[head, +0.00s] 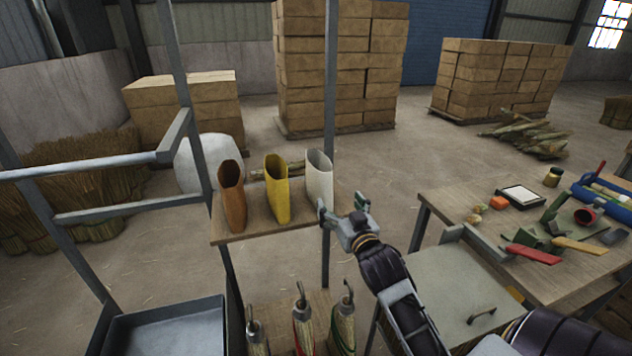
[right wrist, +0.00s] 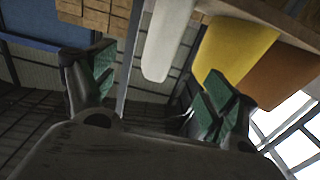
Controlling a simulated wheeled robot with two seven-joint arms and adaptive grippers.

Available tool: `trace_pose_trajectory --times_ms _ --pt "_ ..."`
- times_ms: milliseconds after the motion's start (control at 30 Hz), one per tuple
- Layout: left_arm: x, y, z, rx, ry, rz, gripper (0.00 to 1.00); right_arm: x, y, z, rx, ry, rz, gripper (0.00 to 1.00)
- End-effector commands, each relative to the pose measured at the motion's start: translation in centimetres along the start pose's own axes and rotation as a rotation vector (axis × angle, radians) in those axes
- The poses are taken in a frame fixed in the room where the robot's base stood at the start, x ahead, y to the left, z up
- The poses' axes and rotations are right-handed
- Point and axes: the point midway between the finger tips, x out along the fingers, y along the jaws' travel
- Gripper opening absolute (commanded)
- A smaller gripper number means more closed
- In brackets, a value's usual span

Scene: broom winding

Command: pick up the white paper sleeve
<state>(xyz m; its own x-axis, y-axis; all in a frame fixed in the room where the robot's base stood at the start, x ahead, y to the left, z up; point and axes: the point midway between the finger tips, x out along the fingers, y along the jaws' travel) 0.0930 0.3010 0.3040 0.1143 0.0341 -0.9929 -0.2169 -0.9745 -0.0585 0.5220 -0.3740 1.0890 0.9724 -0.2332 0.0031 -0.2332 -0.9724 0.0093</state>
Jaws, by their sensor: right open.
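The white paper sleeve (head: 319,178) stands upright at the right end of a small wooden shelf (head: 300,219), beside the metal post. My right gripper (head: 343,208) is open, just right of and in front of the sleeve's lower part. In the right wrist view the white sleeve (right wrist: 166,40) shows ahead of and between the two green-padded fingers of my right gripper (right wrist: 158,88), with nothing between the pads. The fingers appear apart from the sleeve. My left gripper is not in view.
A yellow sleeve (head: 277,190) and a brown sleeve (head: 231,198) stand left of the white one. A workbench (head: 464,205) with tools and small items stands at the right. Stacked boxes (head: 340,75) are behind.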

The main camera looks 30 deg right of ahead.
Motion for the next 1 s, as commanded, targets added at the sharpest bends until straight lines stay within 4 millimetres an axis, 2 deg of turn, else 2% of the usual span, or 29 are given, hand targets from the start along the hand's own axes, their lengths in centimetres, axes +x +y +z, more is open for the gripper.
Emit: trace_pose_trajectory --times_ms 467,1000 --pt "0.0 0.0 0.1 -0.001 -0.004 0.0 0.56 0.2 0.0 0.1 0.01 -0.003 0.0 0.86" --pt "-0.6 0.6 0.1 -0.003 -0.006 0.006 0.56 4.0 0.0 0.0 0.009 -0.002 0.0 0.86"
